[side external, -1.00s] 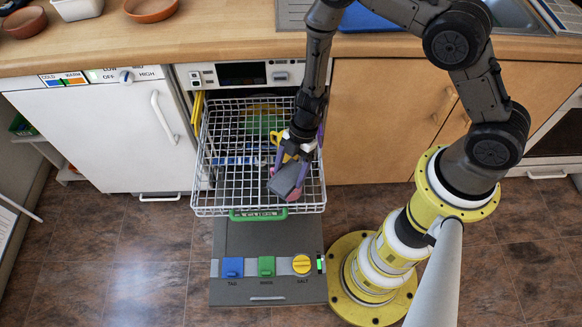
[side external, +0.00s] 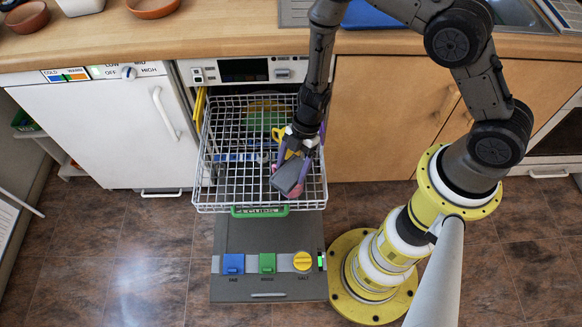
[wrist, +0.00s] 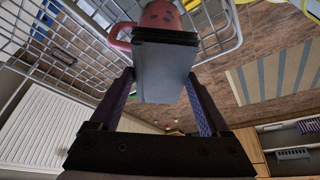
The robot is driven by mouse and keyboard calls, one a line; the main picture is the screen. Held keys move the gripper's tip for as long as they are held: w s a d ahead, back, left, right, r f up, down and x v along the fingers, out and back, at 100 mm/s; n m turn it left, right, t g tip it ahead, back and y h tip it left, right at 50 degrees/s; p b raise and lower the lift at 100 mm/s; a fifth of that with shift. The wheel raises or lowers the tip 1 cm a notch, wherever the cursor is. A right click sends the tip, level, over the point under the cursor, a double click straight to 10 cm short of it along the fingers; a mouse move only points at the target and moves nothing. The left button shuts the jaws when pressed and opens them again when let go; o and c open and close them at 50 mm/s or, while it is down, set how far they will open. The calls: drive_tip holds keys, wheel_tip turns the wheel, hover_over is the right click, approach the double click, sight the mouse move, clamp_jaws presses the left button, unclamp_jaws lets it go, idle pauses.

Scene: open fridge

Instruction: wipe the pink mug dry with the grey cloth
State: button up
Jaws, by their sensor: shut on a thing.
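My gripper (side external: 291,163) hangs over the front right of the pulled-out wire rack, its purple fingers pointing down. It is shut on the grey cloth (side external: 288,181), which looks like a thick folded pad. In the wrist view the cloth (wrist: 161,75) sits between the two fingers. The pink mug (side external: 296,192) is in the rack, mostly hidden behind the cloth. In the wrist view the mug (wrist: 158,16) shows just beyond the cloth's far edge, with dark spots and its handle to the left. Cloth and mug overlap in both views; I cannot tell if they touch.
The white wire rack (side external: 206,180) has a green front handle (side external: 259,211) and surrounds the mug with raised wire sides. A yellow thing (side external: 291,146) is behind the cloth. The lowered grey door (side external: 268,240) lies below. Bowls (side external: 152,8) stand on the counter.

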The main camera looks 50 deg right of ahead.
drive_tip(key=shift+w+d, duration=0.25)
drive_tip(key=shift+d, duration=0.55)
drive_tip(key=shift+s+a, duration=0.3)
drive_tip(key=shift+a, duration=0.5)
drive_tip(key=shift+s+a, duration=0.25)
drive_tip(key=shift+a, duration=0.55)
drive_tip(key=d, duration=0.1)
drive_tip(key=w+d, duration=0.1)
drive_tip(key=d, duration=0.1)
drive_tip(key=shift+d, duration=0.1)
drive_tip(key=shift+r, duration=4.05)
